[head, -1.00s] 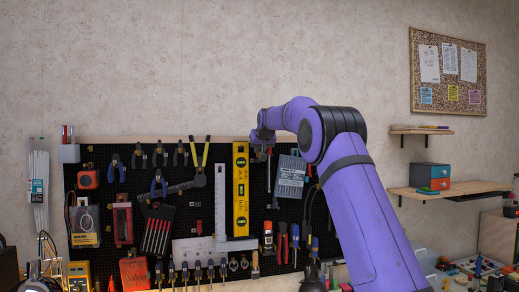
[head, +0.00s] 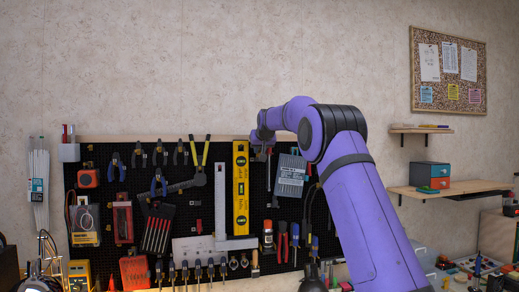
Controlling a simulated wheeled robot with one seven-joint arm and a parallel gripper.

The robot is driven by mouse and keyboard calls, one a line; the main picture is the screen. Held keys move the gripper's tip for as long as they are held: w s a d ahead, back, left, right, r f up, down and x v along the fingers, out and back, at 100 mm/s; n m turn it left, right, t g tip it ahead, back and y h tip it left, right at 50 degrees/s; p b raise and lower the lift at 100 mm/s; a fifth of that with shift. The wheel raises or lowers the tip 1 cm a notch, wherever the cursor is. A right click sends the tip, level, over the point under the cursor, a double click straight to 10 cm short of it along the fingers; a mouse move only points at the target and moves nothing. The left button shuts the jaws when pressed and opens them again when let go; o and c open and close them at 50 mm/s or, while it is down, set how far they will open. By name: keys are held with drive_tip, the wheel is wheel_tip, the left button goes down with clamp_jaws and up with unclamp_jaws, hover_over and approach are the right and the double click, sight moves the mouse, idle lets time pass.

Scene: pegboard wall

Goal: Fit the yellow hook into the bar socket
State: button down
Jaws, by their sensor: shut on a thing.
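My gripper (head: 262,153) is small in the head view, at the end of my purple arm, in front of the upper right part of the black pegboard (head: 105,155). It is just right of the yellow spirit level (head: 240,190). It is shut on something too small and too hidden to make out. I cannot pick out the yellow hook anywhere else in view. I cannot tell the bar socket apart from the other fittings on the board, and my arm covers part of that side.
Pliers (head: 163,182), a white steel square (head: 220,205) and screwdrivers (head: 294,240) hang close together on the board. A grey case (head: 291,176) hangs just right of my gripper. Wall shelves (head: 450,190) stand to the right of my arm. The wall above the board is clear.

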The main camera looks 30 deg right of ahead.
drive_tip(key=shift+f, duration=0.65)
idle(0.9)
drive_tip(key=c, duration=1)
unclamp_jaws()
drive_tip(key=shift+s+r, duration=0.1)
drive_tip(key=s+a+r, duration=0.2)
drive_tip(key=s+a, duration=0.2)
drive_tip(key=s, duration=0.3)
drive_tip(key=s+a+r+g+y, duration=0.1)
drive_tip(key=s+a+r, duration=0.15)
drive_tip(key=s, duration=0.45)
drive_tip(key=s+a+r, duration=0.1)
drive_tip(key=s+a, duration=0.3)
drive_tip(key=s, duration=0.3)
drive_tip(key=s+a+f+n+g, duration=0.1)
drive_tip(key=s+a+f, duration=0.3)
drive_tip(key=s, duration=0.9)
drive_tip(key=s+a+f+n+g+y, duration=0.1)
drive_tip(key=s+a+f, duration=0.3)
drive_tip(key=s+f, duration=0.5)
drive_tip(key=s+a+f+n+g+y, duration=0.1)
drive_tip(key=s+a+f, duration=0.3)
drive_tip(key=s, duration=1.3)
wheel_tip(320, 180, down, 4)
drive_tip(key=shift+a+r+g, duration=0.1)
drive_tip(key=shift+r+g, duration=0.15)
drive_tip(key=shift+g, duration=0.35)
